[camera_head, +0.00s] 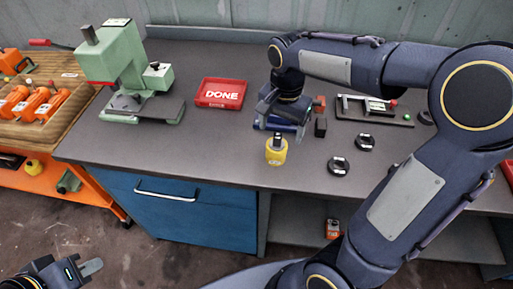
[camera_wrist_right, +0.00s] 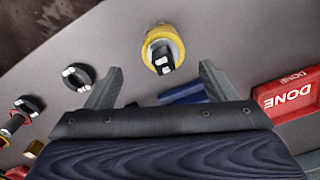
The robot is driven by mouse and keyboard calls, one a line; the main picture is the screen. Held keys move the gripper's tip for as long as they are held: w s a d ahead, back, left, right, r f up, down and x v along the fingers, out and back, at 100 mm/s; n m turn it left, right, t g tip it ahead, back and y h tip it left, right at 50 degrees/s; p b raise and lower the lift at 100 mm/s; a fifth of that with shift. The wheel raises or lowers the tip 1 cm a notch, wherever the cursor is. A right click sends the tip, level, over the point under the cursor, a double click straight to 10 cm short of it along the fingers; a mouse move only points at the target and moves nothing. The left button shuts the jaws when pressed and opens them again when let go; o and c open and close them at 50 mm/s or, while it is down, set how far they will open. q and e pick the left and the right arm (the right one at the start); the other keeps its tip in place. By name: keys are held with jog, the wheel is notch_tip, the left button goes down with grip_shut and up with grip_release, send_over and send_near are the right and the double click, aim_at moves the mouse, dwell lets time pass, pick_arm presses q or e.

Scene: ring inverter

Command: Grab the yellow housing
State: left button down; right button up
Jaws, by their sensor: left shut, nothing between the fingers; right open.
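The yellow housing (camera_head: 276,156) stands on the dark table near its front edge, with a black and white part in its top. In the right wrist view the yellow housing (camera_wrist_right: 179,46) is seen from above, beyond the fingertips and roughly midway between their lines. My right gripper (camera_wrist_right: 160,72) is open and empty; its fingers are spread, with no visible contact with the housing. In the head view my right gripper (camera_head: 283,122) is just behind the housing. My left gripper (camera_head: 92,267) is shut and empty at the lower left, away from the table.
A blue piece (camera_wrist_right: 185,93) lies near the right gripper. Black rings (camera_head: 338,166) lie right of the housing, and a black fixture (camera_head: 375,111) lies behind them. A red DONE tray (camera_head: 220,94) and a green press (camera_head: 110,55) stand left. Table left of the housing is clear.

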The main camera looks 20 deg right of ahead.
aim_at(276, 146)
jog(key=shift+w+f, duration=0.15)
jog(key=shift+w, duration=0.15)
jog(key=shift+f, duration=0.3)
jog(key=f, duration=0.7)
jog(key=shift+s+a, duration=0.15)
jog(key=shift+a, duration=0.1)
jog(key=shift+c, duration=0.2)
jog(key=c, duration=1.2)
jog(key=shift+r, duration=0.15)
